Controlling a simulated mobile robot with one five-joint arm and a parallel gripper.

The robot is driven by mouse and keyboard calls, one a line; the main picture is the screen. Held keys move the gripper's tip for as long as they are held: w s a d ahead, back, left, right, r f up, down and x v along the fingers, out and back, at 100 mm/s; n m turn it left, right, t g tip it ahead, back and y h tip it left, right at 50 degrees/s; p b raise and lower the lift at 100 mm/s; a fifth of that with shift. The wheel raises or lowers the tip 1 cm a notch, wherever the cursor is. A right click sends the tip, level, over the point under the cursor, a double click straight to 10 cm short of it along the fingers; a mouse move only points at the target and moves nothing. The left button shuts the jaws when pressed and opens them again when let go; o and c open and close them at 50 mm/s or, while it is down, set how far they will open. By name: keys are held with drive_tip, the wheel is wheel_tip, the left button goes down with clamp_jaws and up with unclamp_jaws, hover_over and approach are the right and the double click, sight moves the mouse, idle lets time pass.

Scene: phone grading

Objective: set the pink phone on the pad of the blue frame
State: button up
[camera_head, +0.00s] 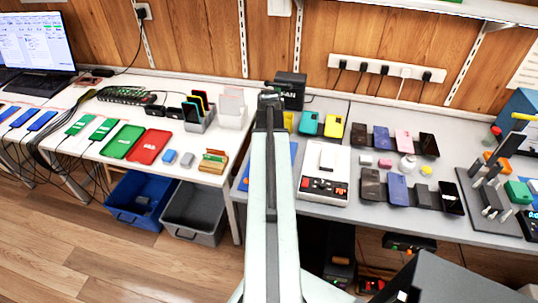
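The pink phone (403,139) lies on the grey table at the right, in the back row between a blue phone and a dark one. A blue surface (293,152) shows at the edge of my raised arm, mostly hidden behind it. A larger blue piece (522,104) stands at the right edge, cut off by the picture. I cannot tell which of these is the blue frame, and no pad is clear on either. My arm rises through the middle to a dark joint; no gripper fingers show.
A white device with a red display (325,176) stands just right of my arm. More phones (398,189) lie in a front row. A dark rack (490,200) is at the far right. The white left table (85,158) holds green and red trays. Bins stand below.

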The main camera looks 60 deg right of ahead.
drive_tip(key=shift+f+b, duration=0.4)
drive_tip(key=shift+b, duration=0.05)
idle(0.8)
drive_tip(key=o, duration=1.8)
drive_tip(key=shift+w+r, duration=0.1)
drive_tip(key=shift+r, duration=0.05)
drive_tip(key=shift+r+p, duration=0.5)
drive_tip(key=shift+p, duration=0.15)
drive_tip(key=shift+r, duration=0.1)
wheel_tip(320, 180, up, 7)
drive_tip(key=p, duration=0.7)
